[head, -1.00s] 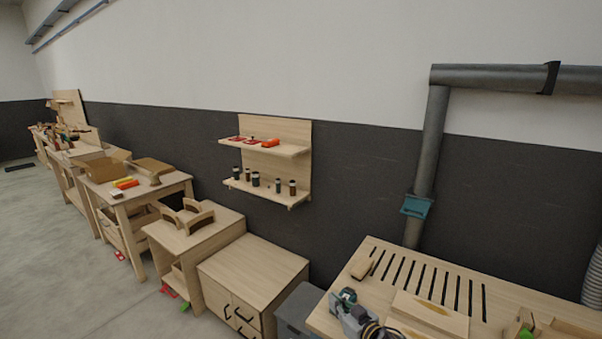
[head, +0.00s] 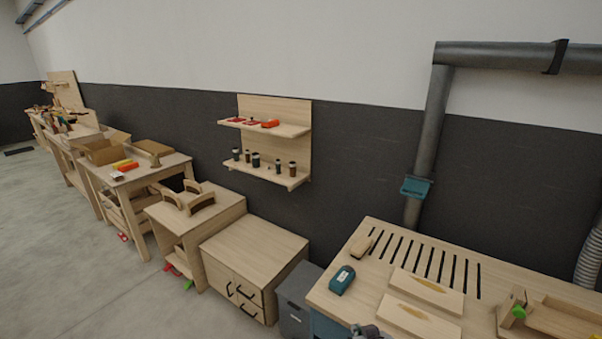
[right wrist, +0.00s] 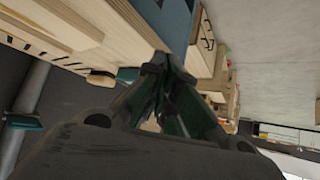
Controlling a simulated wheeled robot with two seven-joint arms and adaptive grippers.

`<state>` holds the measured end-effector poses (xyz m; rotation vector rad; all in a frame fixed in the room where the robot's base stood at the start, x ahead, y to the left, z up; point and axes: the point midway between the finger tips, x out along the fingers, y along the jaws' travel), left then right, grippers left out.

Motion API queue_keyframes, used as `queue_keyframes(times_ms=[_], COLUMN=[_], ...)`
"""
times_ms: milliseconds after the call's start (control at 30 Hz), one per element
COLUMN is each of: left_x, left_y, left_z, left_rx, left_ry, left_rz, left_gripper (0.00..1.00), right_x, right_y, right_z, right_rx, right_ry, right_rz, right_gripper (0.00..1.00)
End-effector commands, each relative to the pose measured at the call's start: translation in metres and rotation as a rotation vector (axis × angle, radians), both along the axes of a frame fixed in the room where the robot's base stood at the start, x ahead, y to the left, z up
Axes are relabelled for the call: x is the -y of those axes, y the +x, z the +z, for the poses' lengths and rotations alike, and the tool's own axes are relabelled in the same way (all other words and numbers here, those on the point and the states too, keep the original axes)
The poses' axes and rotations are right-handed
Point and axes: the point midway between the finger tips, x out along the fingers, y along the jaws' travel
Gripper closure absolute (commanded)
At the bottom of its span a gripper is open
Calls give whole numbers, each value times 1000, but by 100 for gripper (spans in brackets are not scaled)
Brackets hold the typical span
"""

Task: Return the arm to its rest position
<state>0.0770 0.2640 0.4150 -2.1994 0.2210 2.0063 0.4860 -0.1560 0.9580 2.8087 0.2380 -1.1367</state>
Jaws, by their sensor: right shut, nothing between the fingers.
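My right gripper (right wrist: 157,72) is shut and empty in the right wrist view, its dark fingers together. In the head view only a small dark piece of my right arm shows at the bottom edge, in front of the slotted bench (head: 328,296). A teal block-like tool (head: 342,280) lies on the bench's left part, apart from my arm. My left gripper and arm are not in view.
On the bench are a small wooden block (head: 361,247), two flat boards (head: 419,318) and a wooden jig (head: 512,312). A grey bin (head: 292,302) and a cabinet (head: 255,250) stand to its left. Floor (head: 75,255) is open at left.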

Motion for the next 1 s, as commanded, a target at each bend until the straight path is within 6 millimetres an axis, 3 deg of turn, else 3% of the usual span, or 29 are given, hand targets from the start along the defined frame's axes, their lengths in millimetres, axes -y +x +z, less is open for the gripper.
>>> queue_keyframes(times_ms=[200,400,800,1000], left_x=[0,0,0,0], left_y=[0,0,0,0], left_z=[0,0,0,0], left_rx=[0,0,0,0], left_ry=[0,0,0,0], left_rz=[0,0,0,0], left_gripper=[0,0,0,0], right_x=[26,44,62,68], right_y=[-57,-98,-146,-160], right_z=[-9,-13,-15,-17], right_rx=[-178,-303,-443,-487], right_ry=[-36,-60,-78,-84], right_rz=[-31,-38,-37,-34], right_gripper=[100,100,100,100])
